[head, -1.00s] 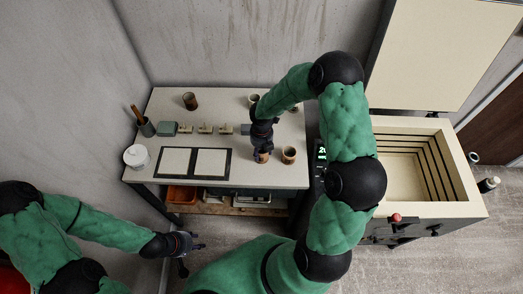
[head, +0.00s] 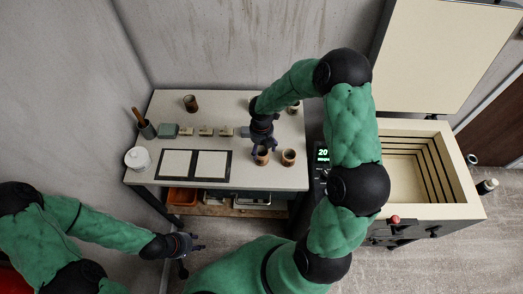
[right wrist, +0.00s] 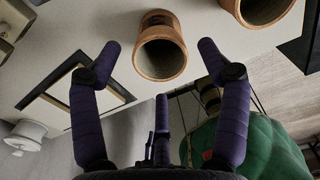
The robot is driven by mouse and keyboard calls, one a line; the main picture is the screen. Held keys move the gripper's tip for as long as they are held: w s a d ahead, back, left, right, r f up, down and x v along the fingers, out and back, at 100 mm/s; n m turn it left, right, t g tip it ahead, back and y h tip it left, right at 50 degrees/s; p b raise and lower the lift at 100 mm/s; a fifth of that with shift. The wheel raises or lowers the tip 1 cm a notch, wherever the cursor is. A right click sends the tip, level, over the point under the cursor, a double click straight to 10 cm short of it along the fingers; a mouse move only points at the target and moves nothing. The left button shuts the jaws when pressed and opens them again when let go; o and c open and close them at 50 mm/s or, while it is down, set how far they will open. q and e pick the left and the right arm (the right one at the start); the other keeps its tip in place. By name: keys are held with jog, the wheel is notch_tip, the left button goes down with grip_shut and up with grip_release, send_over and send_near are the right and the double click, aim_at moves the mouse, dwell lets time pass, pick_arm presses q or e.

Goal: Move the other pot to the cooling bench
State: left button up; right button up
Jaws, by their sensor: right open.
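A brown cylindrical pot (head: 262,159) stands upright at the front right of the bench (head: 225,105). My right gripper (head: 263,149) is open just above and behind it. In the right wrist view, this pot (right wrist: 161,58) lies between the spread purple fingers with a visible gap on both sides. A second brown pot (head: 288,157) stands just to its right and also shows at the top of the right wrist view (right wrist: 258,10). A darker pot (head: 190,102) stands at the back left. My left gripper (head: 190,246) is open and empty, low in front of the bench.
Two pale dark-framed panels (head: 193,163) lie left of the pots. A white lidded jar (head: 137,158), a tool cup (head: 147,130) and small blocks (head: 206,132) are on the bench. Another pot (head: 294,107) is partly hidden behind my arm. An open, empty-looking kiln (head: 405,170) stands at right.

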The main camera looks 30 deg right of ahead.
notch_tip(320, 180, up, 8)
jog(key=p, duration=0.1)
jog(key=s+a+f+m+y, duration=0.2)
jog(key=s+a+f+m, duration=0.6)
jog(key=m, duration=0.8)
jog(key=s+a+f+m+y, duration=0.2)
jog(key=s+a+f+m, duration=0.7)
jog(key=m, duration=0.7)
jog(key=shift+s+a+f, duration=0.15)
jog(key=shift+a+f, duration=0.35)
jog(key=shift+f, duration=0.25)
